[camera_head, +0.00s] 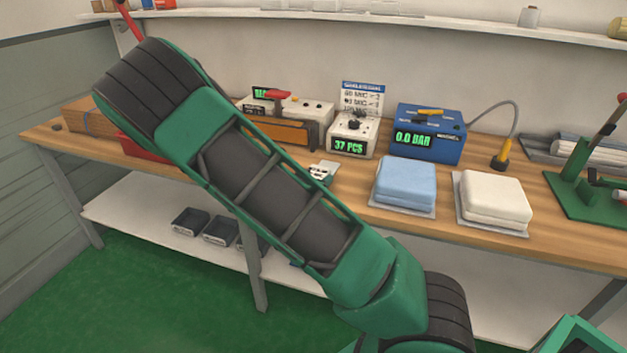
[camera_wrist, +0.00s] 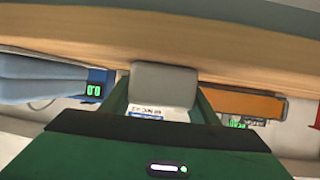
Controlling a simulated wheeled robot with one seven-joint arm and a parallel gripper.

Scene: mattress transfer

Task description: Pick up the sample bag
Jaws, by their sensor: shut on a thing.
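In the wrist view my gripper (camera_wrist: 164,94) has its two green fingers on either side of a plain grey piece. This grey piece, seemingly the sample bag (camera_wrist: 165,77), spans the gap between the fingertips, and the gripper is shut on it. Its far side and lower part are hidden, and no marking shows on it. The wooden bench top is close beyond it.
The wooden bench (camera_head: 440,222) holds a blue folded pad (camera_head: 405,182), a white folded pad (camera_head: 493,198), a blue gauge box (camera_head: 428,132) reading 0.0 BAR and a counter (camera_head: 350,140) reading 37 PCS. A green press (camera_head: 590,190) stands at the right. Small dark trays (camera_head: 220,229) sit on the lower shelf.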

